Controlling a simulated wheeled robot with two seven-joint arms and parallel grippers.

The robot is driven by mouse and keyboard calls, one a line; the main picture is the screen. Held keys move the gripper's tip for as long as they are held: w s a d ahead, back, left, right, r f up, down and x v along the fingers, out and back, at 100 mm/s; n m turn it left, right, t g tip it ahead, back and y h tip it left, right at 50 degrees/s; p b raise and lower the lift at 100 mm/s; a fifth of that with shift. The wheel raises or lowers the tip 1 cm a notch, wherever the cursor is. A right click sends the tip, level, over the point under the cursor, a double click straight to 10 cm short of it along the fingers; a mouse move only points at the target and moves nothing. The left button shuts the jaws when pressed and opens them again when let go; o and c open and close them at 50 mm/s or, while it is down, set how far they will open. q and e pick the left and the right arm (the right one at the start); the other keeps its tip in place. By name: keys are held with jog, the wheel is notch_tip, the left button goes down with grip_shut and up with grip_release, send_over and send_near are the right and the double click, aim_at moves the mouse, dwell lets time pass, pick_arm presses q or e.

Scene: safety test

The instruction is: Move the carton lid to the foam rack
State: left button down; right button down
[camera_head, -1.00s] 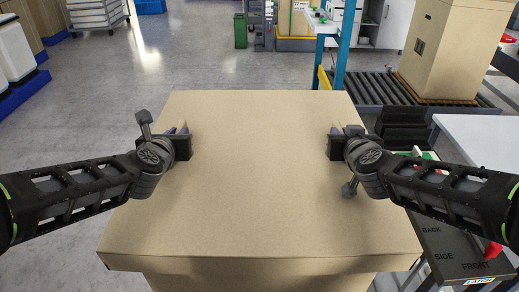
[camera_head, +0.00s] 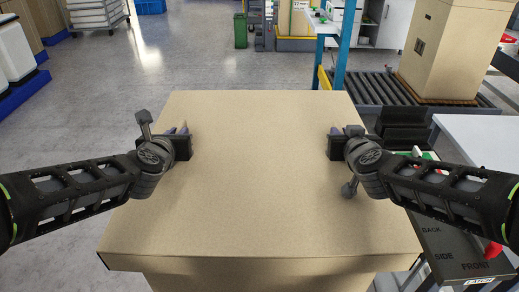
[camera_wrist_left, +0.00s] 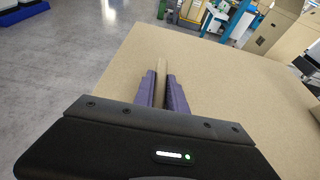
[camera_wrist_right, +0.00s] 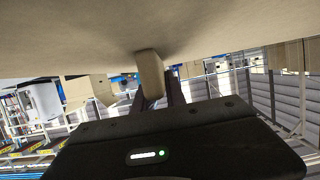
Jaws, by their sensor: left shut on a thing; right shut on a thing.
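The carton lid (camera_head: 260,185) is a large flat tan panel that fills the middle of the head view. A narrower tan carton body (camera_head: 265,281) shows below its front edge. My left gripper (camera_head: 181,129) is at the lid's left side; in the left wrist view its purple fingers (camera_wrist_left: 162,88) are shut on a thin tan tab of the lid (camera_wrist_left: 161,72). My right gripper (camera_head: 340,132) is at the lid's right side; in the right wrist view its fingers (camera_wrist_right: 155,92) are shut on a tan tab (camera_wrist_right: 149,73) under the lid. I cannot pick out the foam rack for certain.
Black stacked pieces (camera_head: 404,128) stand right of the lid, beside a white table (camera_head: 485,135). A dark box marked FRONT (camera_head: 460,250) is at lower right. A roller conveyor (camera_head: 375,90) bears a tall carton (camera_head: 450,50).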

pick_arm(q)
jog(key=shift+r, duration=0.1)
pick_arm(e)
jog(key=shift+r, duration=0.1)
